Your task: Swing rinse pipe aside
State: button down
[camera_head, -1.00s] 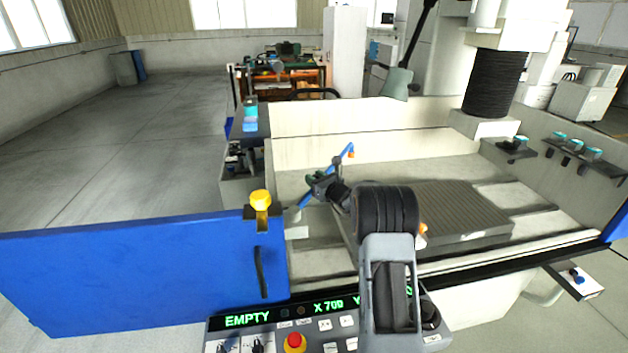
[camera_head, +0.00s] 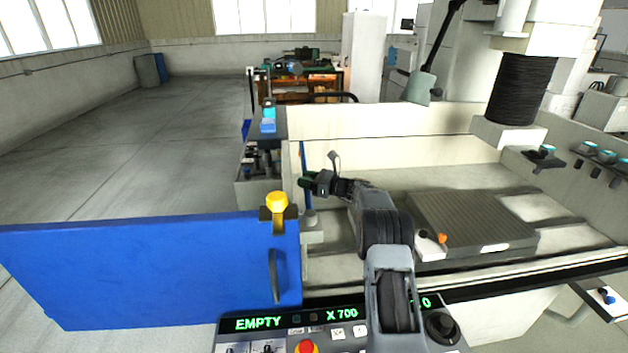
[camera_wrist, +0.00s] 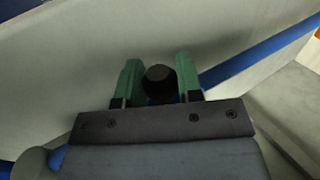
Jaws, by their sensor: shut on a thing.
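The rinse pipe (camera_head: 304,162) is a thin blue tube in the machine's tank, at its left end. It runs away from its foot along the tank's left wall. My gripper (camera_head: 306,182) reaches it from the right. In the wrist view the two green fingers of my gripper (camera_wrist: 159,72) stand either side of a round black knob (camera_wrist: 160,76) and are shut on it. The blue pipe (camera_wrist: 262,48) passes behind the knob and runs out to the upper right. The fingers' contact faces are partly hidden.
A grey slotted block (camera_head: 470,215) with an orange knob lies in the tank to the right. A blue door (camera_head: 140,268) with a yellow knob (camera_head: 277,200) stands at the left front. The control panel is below my arm. The tank's middle back is clear.

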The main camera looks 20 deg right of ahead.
jog(key=shift+a+r+n+g, duration=0.1)
jog(key=shift+a+n+g, duration=0.2)
jog(key=shift+a, duration=0.05)
jog(key=c, duration=0.9)
grip_release()
jog(key=shift+w+a, duration=0.1)
jog(key=shift+a, duration=0.05)
jog(key=shift+c, duration=0.2)
jog(key=shift+o, duration=0.8)
jog(key=shift+d, duration=0.2)
jog(key=b+v, duration=0.3)
jog(key=v, duration=1.1)
jog(key=shift+f, duration=0.25)
